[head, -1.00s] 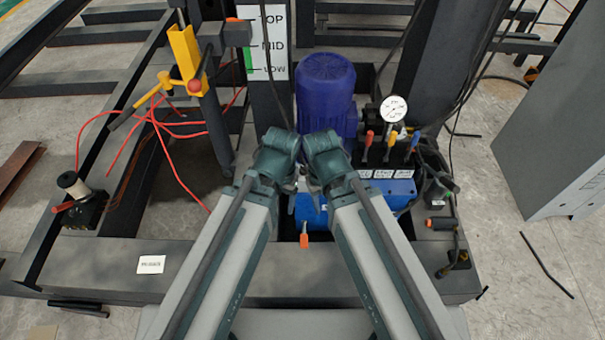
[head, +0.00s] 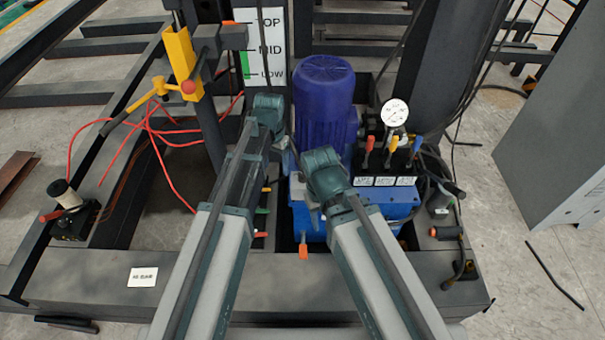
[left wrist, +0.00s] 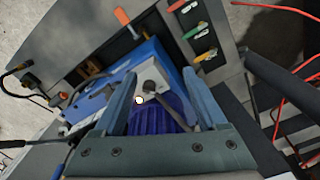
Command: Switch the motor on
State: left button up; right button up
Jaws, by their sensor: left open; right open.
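The motor (head: 325,95) is a blue-purple ribbed cylinder standing upright on the blue power unit (head: 375,208). In the left wrist view the motor (left wrist: 155,120) shows between my left fingers, with a pale box (left wrist: 152,73) bearing a dark lever or knob beyond it. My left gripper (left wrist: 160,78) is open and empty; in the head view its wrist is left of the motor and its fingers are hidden.
Red, yellow and blue levers (head: 392,148) and a pressure gauge (head: 394,112) stand right of the motor. A row of coloured handles (left wrist: 198,32) shows in the left wrist view. A yellow bracket (head: 183,60) and red cables lie left. A grey cabinet (head: 555,130) stands right.

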aim_at(302, 174)
pick_arm(q)
jog(key=w+d+m, duration=0.4)
jog(key=w+d, duration=0.4)
notch_tip(302, 174, down, 14)
jog(key=b, duration=1.4)
jog(key=shift+s, duration=0.15)
jog(key=shift+r, duration=0.1)
grip_shut()
